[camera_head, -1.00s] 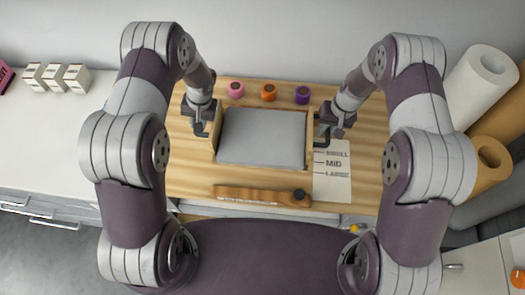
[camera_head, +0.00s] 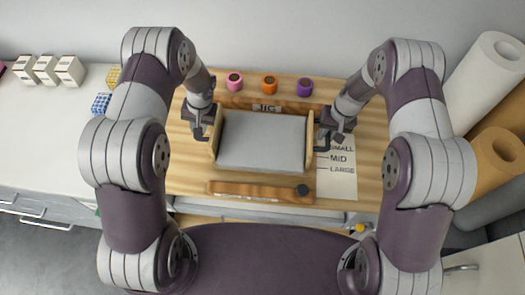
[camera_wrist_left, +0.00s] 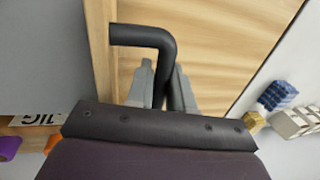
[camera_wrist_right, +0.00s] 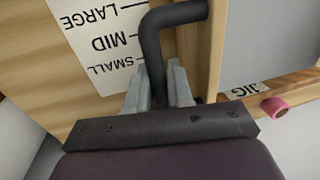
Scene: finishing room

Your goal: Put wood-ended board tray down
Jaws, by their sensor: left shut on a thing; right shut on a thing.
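The board tray (camera_head: 262,140) has a grey flat middle and wooden ends. It is level over the wooden worktop, in front of the JIG label; whether it touches the worktop I cannot tell. My left gripper (camera_head: 203,130) is shut on the black bent handle at the tray's left end; this handle (camera_wrist_left: 146,36) shows clearly in the left wrist view. My right gripper (camera_head: 328,134) is shut on the matching handle at the right end, and this handle (camera_wrist_right: 170,20) shows in the right wrist view. The tray's underside is hidden.
The worktop (camera_head: 365,150) holds a SMALL/MID/LARGE sheet (camera_head: 338,180) right of the tray and a wooden bar with a black knob (camera_head: 262,191) in front. Pink (camera_head: 234,81), orange (camera_head: 269,86) and purple (camera_head: 305,87) pots stand behind. Paper rolls (camera_head: 490,70) stand far right.

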